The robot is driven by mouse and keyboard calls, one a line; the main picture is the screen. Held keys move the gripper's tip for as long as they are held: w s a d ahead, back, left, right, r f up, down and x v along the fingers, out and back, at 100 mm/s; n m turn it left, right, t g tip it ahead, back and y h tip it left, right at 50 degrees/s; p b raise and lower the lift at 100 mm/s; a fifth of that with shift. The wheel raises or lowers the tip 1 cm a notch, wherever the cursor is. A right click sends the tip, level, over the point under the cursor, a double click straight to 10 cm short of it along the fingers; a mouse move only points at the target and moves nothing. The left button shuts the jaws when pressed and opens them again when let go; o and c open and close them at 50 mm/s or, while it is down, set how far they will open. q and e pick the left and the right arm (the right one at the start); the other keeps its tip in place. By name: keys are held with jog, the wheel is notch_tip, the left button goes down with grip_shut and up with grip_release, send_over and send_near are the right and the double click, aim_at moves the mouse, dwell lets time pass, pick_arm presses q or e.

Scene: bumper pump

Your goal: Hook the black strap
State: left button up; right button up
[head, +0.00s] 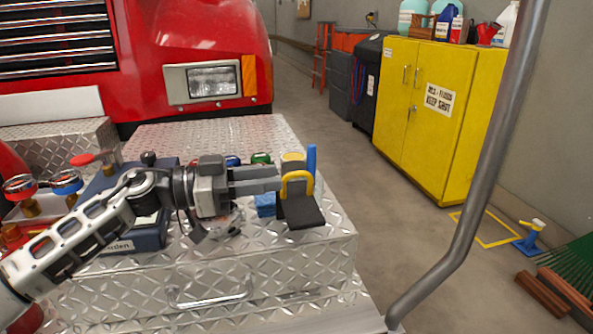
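A black flat piece (302,213), which may be the black strap, is at the right end of the diamond-plate bumper top. A yellow loop (299,177) arches over its upper left side; I cannot tell whether the two are joined. My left gripper (280,179) comes in from the left, its two grey fingers level and close together. The fingertips are at the yellow loop and partly hide what lies behind. I cannot tell whether they grip it or only touch it. My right gripper is out of view.
A blue upright piece (311,160) and a blue block (265,204) are close to the fingertips. A dark blue box (143,238) sits under my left arm. A bent grey rail (470,200) rises at the right.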

aim_at(296, 174)
pick_arm(q)
jog(key=x, duration=0.5)
jog(key=shift+w+d, duration=0.2)
jog(key=shift+d, duration=0.15)
grip_shut()
